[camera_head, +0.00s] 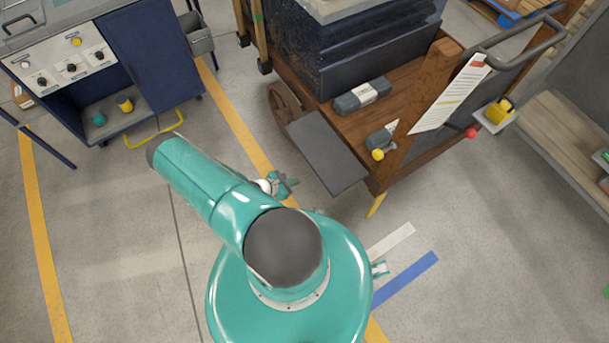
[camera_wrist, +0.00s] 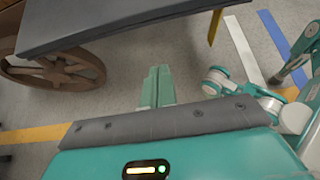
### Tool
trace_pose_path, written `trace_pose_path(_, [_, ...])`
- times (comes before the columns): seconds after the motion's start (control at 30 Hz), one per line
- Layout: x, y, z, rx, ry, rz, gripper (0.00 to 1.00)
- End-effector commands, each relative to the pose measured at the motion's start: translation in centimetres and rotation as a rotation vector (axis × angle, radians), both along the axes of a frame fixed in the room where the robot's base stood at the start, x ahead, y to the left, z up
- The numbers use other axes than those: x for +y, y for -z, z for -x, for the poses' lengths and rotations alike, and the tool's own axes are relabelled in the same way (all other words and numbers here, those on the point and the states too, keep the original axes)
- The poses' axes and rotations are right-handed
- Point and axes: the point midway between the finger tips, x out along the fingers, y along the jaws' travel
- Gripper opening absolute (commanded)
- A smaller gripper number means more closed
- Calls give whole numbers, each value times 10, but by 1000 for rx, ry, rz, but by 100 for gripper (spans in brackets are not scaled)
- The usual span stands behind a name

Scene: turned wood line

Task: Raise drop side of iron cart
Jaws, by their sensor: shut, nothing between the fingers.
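The wooden-decked cart (camera_head: 409,78) with iron fittings stands ahead and to the right. Its grey drop side (camera_head: 325,150) is folded outward and down from the deck edge near the wheel. In the wrist view the panel (camera_wrist: 115,28) spans the upper left, seen from close by, with its lower edge above my fingers. My gripper (camera_wrist: 157,72) is shut and empty, its teal fingers pointing toward the cart just below the panel and apart from it in the picture. In the head view my arm hides much around the gripper.
A rusty spoked wheel (camera_wrist: 55,72) stands under the panel's left part. The deck carries a dark block (camera_head: 370,55) and grey packages (camera_head: 362,96). A blue cabinet (camera_head: 150,55) stands at left. The floor between cabinet and cart is clear, with yellow lines.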

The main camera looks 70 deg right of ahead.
Motion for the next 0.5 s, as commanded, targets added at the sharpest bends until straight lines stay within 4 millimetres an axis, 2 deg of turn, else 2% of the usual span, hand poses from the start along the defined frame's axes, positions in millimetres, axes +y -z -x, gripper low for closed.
trace_pose_path(0.5, [-48,43,44,-1,4,1,0])
